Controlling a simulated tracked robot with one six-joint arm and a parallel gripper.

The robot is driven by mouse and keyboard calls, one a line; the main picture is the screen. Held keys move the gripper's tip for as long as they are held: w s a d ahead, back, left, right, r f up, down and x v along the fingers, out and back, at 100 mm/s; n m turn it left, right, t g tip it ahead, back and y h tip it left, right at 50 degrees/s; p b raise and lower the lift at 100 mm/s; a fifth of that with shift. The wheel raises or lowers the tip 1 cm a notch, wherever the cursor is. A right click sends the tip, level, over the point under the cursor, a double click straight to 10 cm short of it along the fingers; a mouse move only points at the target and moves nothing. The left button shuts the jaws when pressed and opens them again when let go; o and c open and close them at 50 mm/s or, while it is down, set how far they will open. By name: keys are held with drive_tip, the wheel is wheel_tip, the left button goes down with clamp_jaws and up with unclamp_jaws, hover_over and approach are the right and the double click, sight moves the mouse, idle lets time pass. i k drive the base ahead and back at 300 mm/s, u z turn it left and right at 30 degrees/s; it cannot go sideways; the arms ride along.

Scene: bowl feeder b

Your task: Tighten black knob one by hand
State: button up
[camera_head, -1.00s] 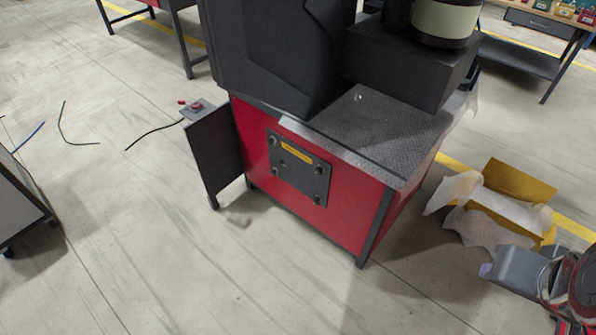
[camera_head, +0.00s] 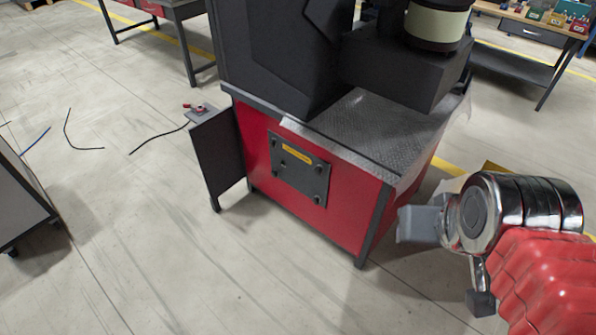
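A dark square plate (camera_head: 299,167) with a yellow label is fixed to the red front of the machine cabinet. Small dark knobs sit near its corners, among them an upper left knob (camera_head: 276,141), an upper right knob (camera_head: 318,169) and a lower right knob (camera_head: 317,198). Which one is knob one cannot be told. My gripper (camera_head: 415,224) is at the right, a grey block at the end of my silver and red arm. It appears apart from the plate, to its right. Its fingers cannot be made out, so its opening is unclear.
A dark panel (camera_head: 218,157) stands out from the cabinet's left side, with a small box bearing red buttons (camera_head: 200,112) on top. A textured metal tray (camera_head: 365,130) tops the red cabinet (camera_head: 342,205). The floor before the cabinet is clear. Cables lie at far left.

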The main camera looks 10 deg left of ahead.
sight(318, 170)
drive_tip(key=u, duration=0.35)
drive_tip(key=i, duration=1)
drive_tip(key=u, duration=0.05)
